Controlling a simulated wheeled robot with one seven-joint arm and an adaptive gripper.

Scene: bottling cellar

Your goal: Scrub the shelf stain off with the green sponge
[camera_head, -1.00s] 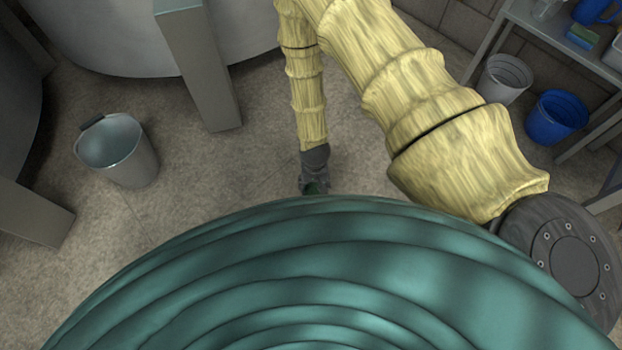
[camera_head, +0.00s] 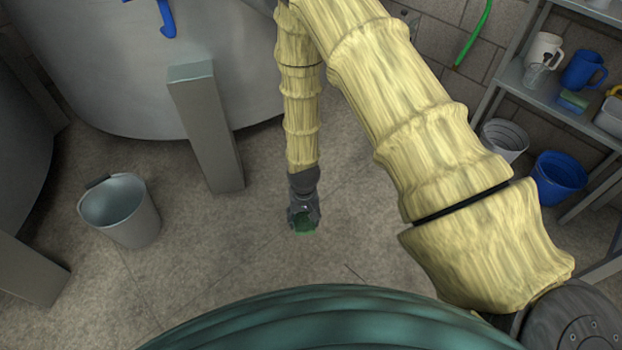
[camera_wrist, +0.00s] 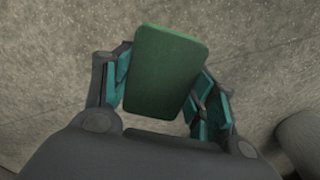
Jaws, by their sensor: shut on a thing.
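My gripper (camera_head: 304,219) hangs over the open floor in the middle of the head view, pointing down. It is shut on the green sponge (camera_wrist: 165,72). In the wrist view the sponge is a flat, dark green block with rounded corners, slightly tilted, between the two teal-padded fingers. In the head view only a small green patch of the sponge (camera_head: 304,224) shows at the gripper's end. The grey shelf (camera_head: 520,85) stands at the upper right, well away from my gripper. I cannot make out a stain on the part of the shelf in view.
The shelf holds a white jug (camera_head: 542,50), a blue jug (camera_head: 583,69) and a green-and-blue block (camera_head: 572,101). A white bucket (camera_head: 504,139) and a blue bucket (camera_head: 559,177) stand by it. A metal bucket (camera_head: 121,210) stands left, near a tank leg (camera_head: 208,125). The middle floor is clear.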

